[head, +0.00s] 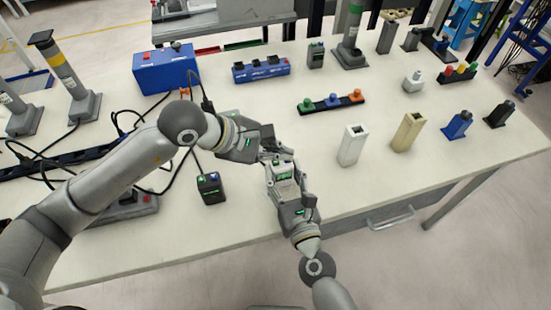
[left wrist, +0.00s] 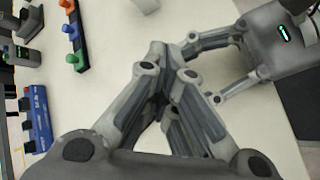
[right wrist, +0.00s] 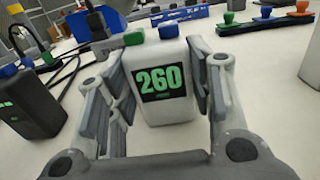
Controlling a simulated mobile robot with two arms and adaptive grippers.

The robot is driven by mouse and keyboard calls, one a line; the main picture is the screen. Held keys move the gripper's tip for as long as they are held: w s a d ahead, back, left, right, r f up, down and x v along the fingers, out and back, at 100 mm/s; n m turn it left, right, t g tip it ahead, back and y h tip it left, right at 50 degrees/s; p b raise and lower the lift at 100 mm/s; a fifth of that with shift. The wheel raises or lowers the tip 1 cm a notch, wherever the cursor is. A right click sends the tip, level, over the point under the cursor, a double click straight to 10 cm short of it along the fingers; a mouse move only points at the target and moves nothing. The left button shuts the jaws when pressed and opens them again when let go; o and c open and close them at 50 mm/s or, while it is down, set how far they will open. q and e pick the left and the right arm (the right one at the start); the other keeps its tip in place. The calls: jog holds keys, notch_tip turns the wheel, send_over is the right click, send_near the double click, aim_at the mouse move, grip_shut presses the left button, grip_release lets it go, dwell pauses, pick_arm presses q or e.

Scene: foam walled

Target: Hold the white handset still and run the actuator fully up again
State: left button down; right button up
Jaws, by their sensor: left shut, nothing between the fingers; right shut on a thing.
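The white handset (head: 283,172) is between the fingers of my right gripper (head: 284,183), above the front part of the table. A yellow-banded column (head: 68,73) stands at the left; I cannot tell which column the handset drives.
A dark box with buttons (head: 210,188) stands left of the handset. A blue box (head: 165,69) and a blue strip (head: 261,69) lie farther back. A white holder (head: 352,146) and a beige holder (head: 408,132) stand to the right. Cables cross the left side.

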pick_arm(q)
jog(key=shift+f, duration=0.1)
jog(key=shift+f, duration=0.35)
jog(key=shift+f, duration=0.5)
dwell(0.9)
jog(key=shift+r, duration=0.1)
dwell(2.8)
jog(key=shift+r, duration=0.85)
jog(key=shift+r, duration=2.5)
